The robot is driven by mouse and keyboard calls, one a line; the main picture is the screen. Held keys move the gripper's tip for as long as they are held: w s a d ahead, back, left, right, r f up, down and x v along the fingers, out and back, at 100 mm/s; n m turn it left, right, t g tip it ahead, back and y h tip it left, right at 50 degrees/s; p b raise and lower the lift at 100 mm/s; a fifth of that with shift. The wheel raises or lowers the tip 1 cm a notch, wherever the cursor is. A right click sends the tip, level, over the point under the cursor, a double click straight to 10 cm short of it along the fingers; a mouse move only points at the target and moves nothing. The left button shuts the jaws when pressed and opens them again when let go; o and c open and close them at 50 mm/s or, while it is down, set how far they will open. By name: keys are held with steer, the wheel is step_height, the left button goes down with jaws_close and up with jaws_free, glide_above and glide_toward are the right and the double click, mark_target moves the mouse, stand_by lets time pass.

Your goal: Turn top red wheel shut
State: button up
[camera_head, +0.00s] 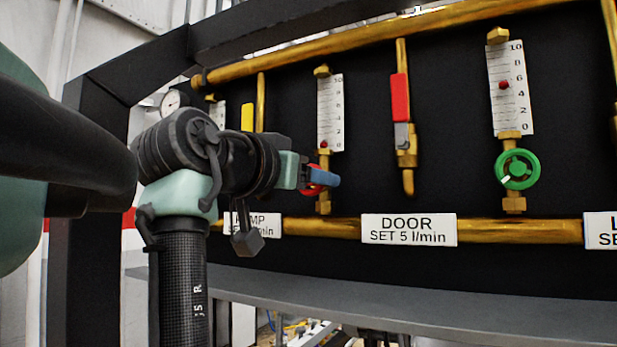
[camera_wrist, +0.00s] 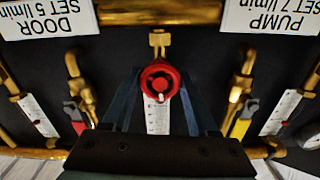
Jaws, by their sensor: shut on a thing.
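The red wheel (camera_head: 309,189) is on the brass valve below a scaled flow tube (camera_head: 330,105), between the PUMP and DOOR signs. My gripper (camera_head: 324,180) partly hides it in the head view. In the wrist view the red wheel (camera_wrist: 160,78) shows whole, with a white mark on its lower rim. My gripper's two blue-grey fingers (camera_wrist: 159,82) lie on either side of the wheel and are shut on it. The red float in this tube sits near the bottom of the scale.
A green wheel (camera_head: 517,169) sits under another flow tube (camera_head: 508,90) to the right. A red lever handle (camera_head: 399,97) and a yellow one (camera_head: 247,117) flank the valve. Brass pipes (camera_head: 520,231) run above and below. A grey ledge (camera_head: 430,298) lies beneath.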

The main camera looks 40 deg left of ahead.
steer(key=shift+d+r+m, duration=0.1)
steer(key=shift+r+m, duration=0.25)
steer(key=shift+m, duration=0.05)
steer(key=o, duration=1.1)
steer(key=shift+o, duration=1.3)
steer(key=shift+w+f, duration=0.15)
steer(key=shift+f, duration=0.1)
steer(key=shift+f, duration=0.1)
